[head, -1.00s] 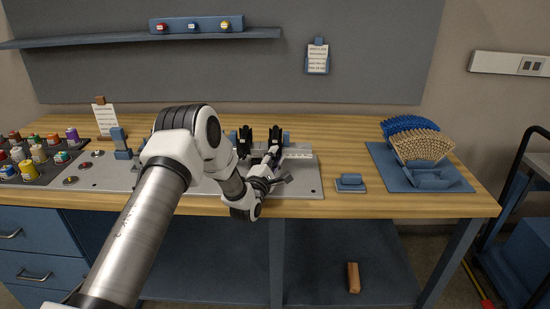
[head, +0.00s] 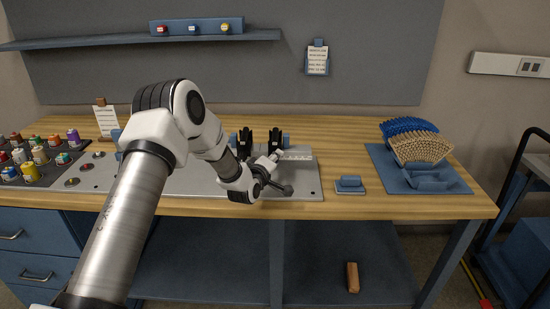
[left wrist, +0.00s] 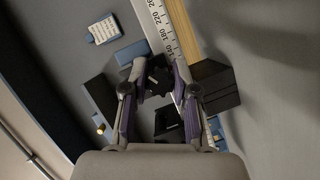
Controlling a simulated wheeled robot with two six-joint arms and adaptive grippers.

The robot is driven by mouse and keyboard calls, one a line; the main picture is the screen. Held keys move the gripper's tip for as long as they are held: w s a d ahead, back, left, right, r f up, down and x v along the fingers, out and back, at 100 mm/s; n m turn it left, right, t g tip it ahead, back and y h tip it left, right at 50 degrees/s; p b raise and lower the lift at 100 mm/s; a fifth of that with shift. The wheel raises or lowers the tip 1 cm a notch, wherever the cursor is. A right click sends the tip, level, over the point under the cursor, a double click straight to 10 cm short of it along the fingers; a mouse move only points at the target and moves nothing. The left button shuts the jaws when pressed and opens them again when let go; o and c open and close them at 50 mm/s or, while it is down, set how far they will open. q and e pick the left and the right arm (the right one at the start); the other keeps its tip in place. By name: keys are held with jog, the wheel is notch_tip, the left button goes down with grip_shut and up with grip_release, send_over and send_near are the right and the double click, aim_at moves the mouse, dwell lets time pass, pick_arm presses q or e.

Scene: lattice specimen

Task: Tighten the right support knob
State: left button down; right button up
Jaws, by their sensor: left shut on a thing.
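My left gripper (left wrist: 158,92) has its two fingers around a black lobed knob (left wrist: 158,73) in the left wrist view, shut on it. In the head view the left gripper (head: 275,158) is at the right one of two black upright supports (head: 274,140). The other black support (head: 245,141) stands to its left. The wrist hides part of the fixture's front, and the knob cannot be made out in the head view. My right gripper is not in view.
The supports stand on a grey metal plate (head: 308,188) on the wooden bench (head: 345,153). A white ruler (left wrist: 160,28) runs beside the gripper. A small blue block (head: 350,184) and a blue tray (head: 455,183) with fan-shaped lattices lie to the right. Thread spools (head: 30,172) stand at the left.

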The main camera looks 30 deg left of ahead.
pick_arm(q)
jog(key=m+g+y+p, duration=0.1)
jog(key=m+g+p, duration=0.1)
jog(key=m, duration=0.1)
jog(key=m+g+y+p, duration=0.1)
jog(key=m+p, duration=0.2)
jog(key=shift+s+r+m+y, duration=0.1)
jog(key=shift+m+y, duration=0.2)
jog(key=shift+m+g+y+p, duration=0.7)
jog(key=shift+m+g+p, duration=0.1)
jog(key=shift+m+p, duration=0.45)
jog(key=shift+m+g+y+p, duration=0.4)
jog(key=shift+m+y+p, duration=0.4)
jog(key=shift+m, duration=0.35)
jog(key=shift+f+m+y, duration=0.2)
jog(key=shift+m+y, duration=0.2)
jog(key=shift+m, duration=0.2)
jog(key=shift+a+f+m+y, duration=0.1)
jog(key=shift+m+y, duration=0.5)
jog(key=shift+m, duration=0.4)
jog(key=m+y+b, duration=0.1)
jog(key=m, duration=0.1)
jog(key=shift+m+g+y+b, duration=0.3)
jog(key=shift+g, duration=0.1)
jog(key=shift+m+y+b, duration=0.7)
jog(key=shift+m+b, duration=0.15)
jog(key=shift+m, duration=0.65)
jog(key=shift+r, duration=0.2)
